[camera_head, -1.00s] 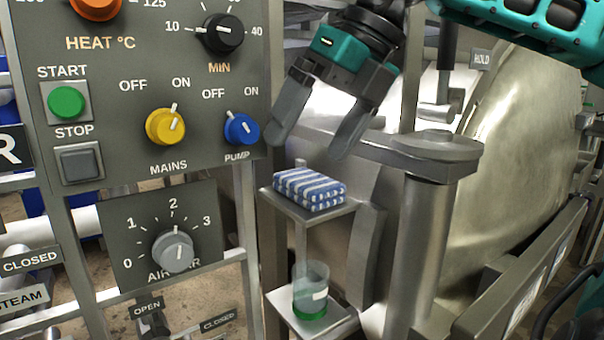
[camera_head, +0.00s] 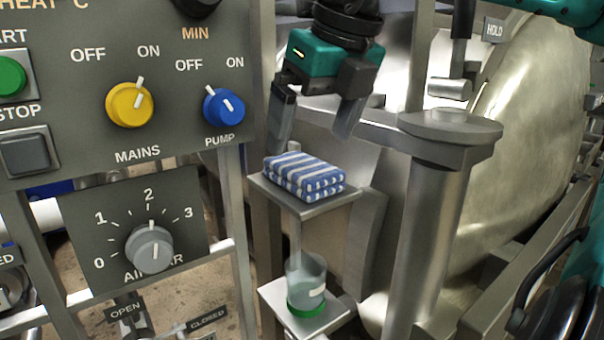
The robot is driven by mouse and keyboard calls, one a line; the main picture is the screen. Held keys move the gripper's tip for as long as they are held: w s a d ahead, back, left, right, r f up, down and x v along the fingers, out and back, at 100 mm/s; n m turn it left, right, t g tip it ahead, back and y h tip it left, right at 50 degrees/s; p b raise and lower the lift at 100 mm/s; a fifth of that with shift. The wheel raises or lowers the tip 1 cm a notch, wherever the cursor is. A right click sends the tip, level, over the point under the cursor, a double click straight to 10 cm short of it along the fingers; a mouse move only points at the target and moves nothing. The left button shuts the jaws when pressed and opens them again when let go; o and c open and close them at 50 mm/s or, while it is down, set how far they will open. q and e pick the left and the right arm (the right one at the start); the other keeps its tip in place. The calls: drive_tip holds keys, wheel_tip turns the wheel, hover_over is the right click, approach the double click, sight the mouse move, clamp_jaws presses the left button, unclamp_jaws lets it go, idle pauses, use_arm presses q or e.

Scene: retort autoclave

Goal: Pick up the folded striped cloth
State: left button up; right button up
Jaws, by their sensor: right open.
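The folded blue-and-white striped cloth (camera_head: 304,176) lies flat on a small metal shelf (camera_head: 322,208) in the head view, right of the control panel. My right gripper (camera_head: 314,142) hangs above the cloth with its two fingers pointing down. It is open and empty, its fingertips just above and behind the cloth in the picture, one toward the cloth's left side and one toward its right. I cannot tell whether they touch it. My left gripper does not show.
The control panel (camera_head: 100,190) with knobs stands close on the left. A glass beaker (camera_head: 306,285) with a green base stands on a lower shelf (camera_head: 275,298). A metal post (camera_head: 435,230) with a flat top stands right of the cloth, before the large metal vessel (camera_head: 540,110).

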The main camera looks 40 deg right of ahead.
sight(303, 163)
drive_tip(key=x, duration=0.5)
drive_tip(key=shift+c, duration=0.3)
drive_tip(key=c, duration=1.1)
